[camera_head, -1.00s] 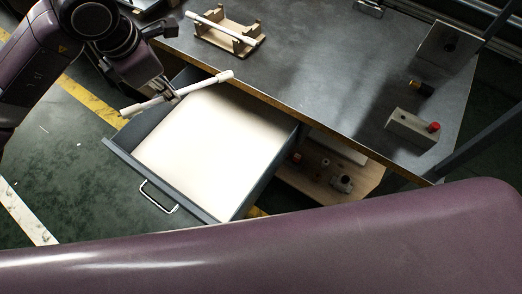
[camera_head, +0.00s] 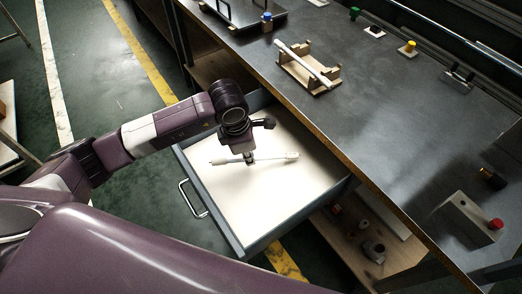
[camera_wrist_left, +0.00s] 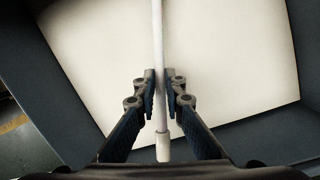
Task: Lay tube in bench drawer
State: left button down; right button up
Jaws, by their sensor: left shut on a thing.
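The bench drawer (camera_head: 229,234) is pulled open, with a pale floor and dark grey walls. My left gripper (camera_head: 249,157) is over the drawer, shut on a thin white tube (camera_head: 275,157). The tube lies crosswise within the drawer's outline in the head view; whether it touches the floor I cannot tell. In the left wrist view my left gripper (camera_wrist_left: 162,93) has its fingers on either side of the tube (camera_wrist_left: 158,35), above the pale drawer floor (camera_wrist_left: 95,60). My right gripper does not show.
On the bench top (camera_head: 380,120) a wooden rack (camera_head: 300,75) holds another white tube. A grey box with a red button (camera_head: 495,224) stands at right. A lower shelf (camera_head: 345,245) with small parts is beside the drawer.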

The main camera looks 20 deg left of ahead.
pick_arm(q)
jog(key=shift+w+d, duration=0.1)
jog(key=shift+w, duration=0.05)
jog(key=w+d+p, duration=0.2)
jog(key=w, duration=0.1)
jog(key=shift+d+f, duration=0.2)
jog(key=shift+f, duration=0.5)
jog(key=shift+s+a, duration=0.1)
jog(key=shift+f+b, duration=0.2)
jog(key=shift+b, duration=0.1)
jog(key=c, duration=2)
grip_release()
jog(key=shift+r, duration=0.15)
